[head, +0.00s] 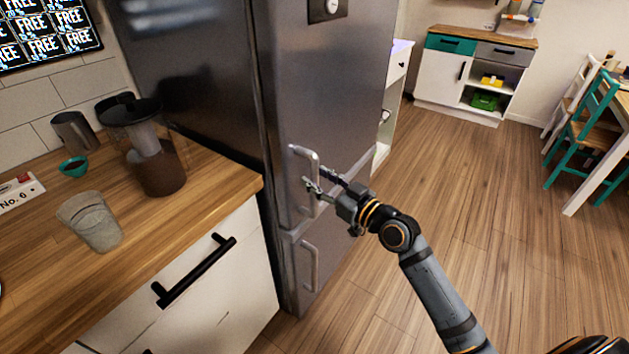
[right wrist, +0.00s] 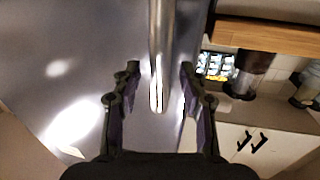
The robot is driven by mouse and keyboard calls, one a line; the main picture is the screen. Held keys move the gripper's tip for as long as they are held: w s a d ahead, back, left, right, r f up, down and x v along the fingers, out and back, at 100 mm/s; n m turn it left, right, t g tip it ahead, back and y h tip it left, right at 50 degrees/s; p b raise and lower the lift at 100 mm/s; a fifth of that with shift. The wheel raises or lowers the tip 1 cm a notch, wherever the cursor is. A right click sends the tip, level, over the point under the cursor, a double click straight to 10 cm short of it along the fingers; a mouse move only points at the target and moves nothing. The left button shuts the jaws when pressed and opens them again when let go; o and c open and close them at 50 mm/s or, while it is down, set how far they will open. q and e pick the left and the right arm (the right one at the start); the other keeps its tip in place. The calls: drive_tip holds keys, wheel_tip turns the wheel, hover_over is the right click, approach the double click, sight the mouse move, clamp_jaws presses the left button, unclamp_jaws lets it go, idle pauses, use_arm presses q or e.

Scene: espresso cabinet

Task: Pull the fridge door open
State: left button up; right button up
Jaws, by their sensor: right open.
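The grey metal fridge (head: 325,90) stands in the middle of the head view, and its upper door appears closed. The door's upright bar handle (head: 316,160) is near the door's left edge. My right gripper (head: 313,179) is at the handle's middle, with its fingers spread. In the right wrist view, the handle (right wrist: 161,45) runs between the two open fingers of the right gripper (right wrist: 160,70), with a gap on each side. The door surface (right wrist: 90,50) is behind it. My left gripper is not in view.
A lower fridge handle (head: 309,265) is below. The floor (head: 420,170) right of the fridge is clear. A chair (head: 590,120) and table stand far right.

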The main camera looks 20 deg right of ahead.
drive_tip(key=shift+x, duration=0.9)
clamp_jaws()
